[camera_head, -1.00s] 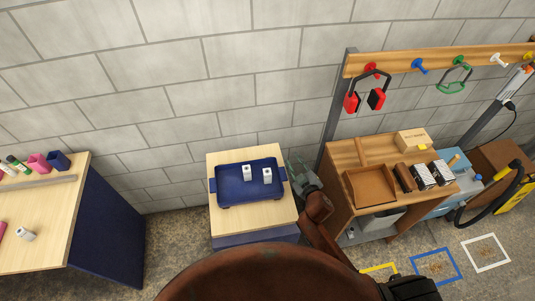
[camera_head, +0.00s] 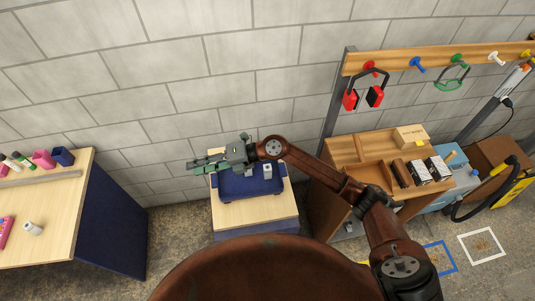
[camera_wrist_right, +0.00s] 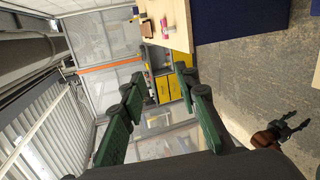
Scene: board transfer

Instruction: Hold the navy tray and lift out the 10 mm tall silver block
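The navy tray (camera_head: 235,193) lies on a small wooden-topped stand below my right arm. One pale silver block (camera_head: 268,171) stands in its right part; a second block to its left is largely hidden by my right gripper. I cannot tell which block is 10 mm tall. My right gripper (camera_head: 203,164) is above the tray's far left edge, pointing left, and touches neither block. In the right wrist view its fingers (camera_wrist_right: 160,115) are wide apart and empty. My left gripper (camera_wrist_right: 293,122) shows there at the right, fingers spread, apart from the tray.
The stand's top (camera_head: 262,217) has bare wood in front of the tray. A wooden shelf unit (camera_head: 345,158) with boxes stands close on the right, beneath a peg rail (camera_head: 435,56). A table (camera_head: 55,230) with small coloured items is at the left, with a floor gap between.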

